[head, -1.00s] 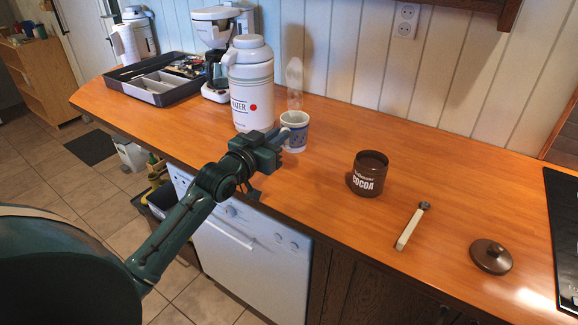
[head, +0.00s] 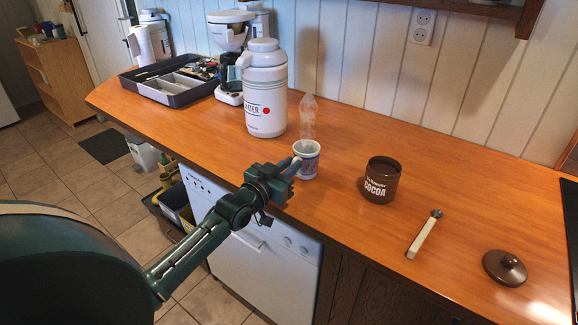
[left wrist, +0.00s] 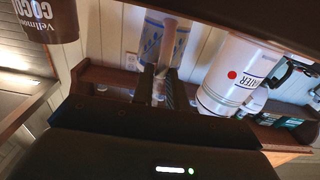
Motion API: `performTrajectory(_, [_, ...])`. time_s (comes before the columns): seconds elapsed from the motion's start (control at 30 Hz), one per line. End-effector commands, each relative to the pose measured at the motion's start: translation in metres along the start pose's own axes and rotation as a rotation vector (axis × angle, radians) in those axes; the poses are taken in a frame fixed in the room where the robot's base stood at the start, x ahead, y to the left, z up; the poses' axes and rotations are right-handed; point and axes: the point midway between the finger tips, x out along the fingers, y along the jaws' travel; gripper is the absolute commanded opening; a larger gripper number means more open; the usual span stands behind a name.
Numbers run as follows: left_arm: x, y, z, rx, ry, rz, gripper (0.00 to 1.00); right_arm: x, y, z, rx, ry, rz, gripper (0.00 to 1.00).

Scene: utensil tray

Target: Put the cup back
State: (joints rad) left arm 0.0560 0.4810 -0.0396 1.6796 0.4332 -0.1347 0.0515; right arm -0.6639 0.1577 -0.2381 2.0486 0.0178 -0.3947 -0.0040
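The white cup (head: 309,166) with a blue pattern is upright near the front edge of the counter, with steam above it. In the left wrist view, turned upside down, the cup (left wrist: 181,46) is directly ahead of the fingers. My left gripper (head: 292,168) is at the cup's left side. In the left wrist view its two dark fingers (left wrist: 160,88) close around a pale upright strip that looks like the cup's handle. The fingers hide part of the cup. I cannot tell whether its base touches the counter. My right gripper is not in view.
A white water jug (head: 265,100) stands behind and left of the cup. A brown cocoa jar (head: 383,181) is to its right, then a spoon-like utensil (head: 425,236) and a brown lid (head: 505,267). A coffee maker (head: 229,50) and utensil tray (head: 176,97) are back left.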

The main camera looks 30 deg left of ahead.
Motion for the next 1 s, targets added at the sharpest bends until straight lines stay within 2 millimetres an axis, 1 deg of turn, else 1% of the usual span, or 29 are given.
performTrajectory(0.03, [0.0, 0.0, 0.0, 0.0, 0.0, 0.0, 0.19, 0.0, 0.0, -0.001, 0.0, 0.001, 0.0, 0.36])
performTrajectory(0.2, [0.0, 0.0, -0.001, 0.0, 0.0, 0.0, 0.33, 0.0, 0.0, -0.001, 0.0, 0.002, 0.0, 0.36])
performTrajectory(0.4, [0.0, 0.0, -0.001, 0.0, 0.0, 0.0, 0.33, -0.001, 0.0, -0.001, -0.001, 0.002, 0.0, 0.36])
performTrajectory(0.5, [0.0, 0.0, -0.006, 0.0, 0.002, 0.0, 0.33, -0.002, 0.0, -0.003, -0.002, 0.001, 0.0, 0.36])
performTrajectory(0.57, [-0.005, 0.0, -0.003, 0.0, 0.0, 0.0, 0.33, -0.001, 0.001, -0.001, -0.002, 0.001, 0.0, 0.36])
performTrajectory(0.67, [-0.02, 0.0, -0.002, 0.0, -0.002, 0.001, 0.33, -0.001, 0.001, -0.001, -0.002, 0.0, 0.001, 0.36])
performTrajectory(0.9, [-0.07, 0.0, -0.001, 0.001, -0.004, 0.001, 0.33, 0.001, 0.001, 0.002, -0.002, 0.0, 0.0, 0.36])
performTrajectory(1.0, [-0.088, 0.0, -0.001, 0.001, -0.003, 0.001, 0.33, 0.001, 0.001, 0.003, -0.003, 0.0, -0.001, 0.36])
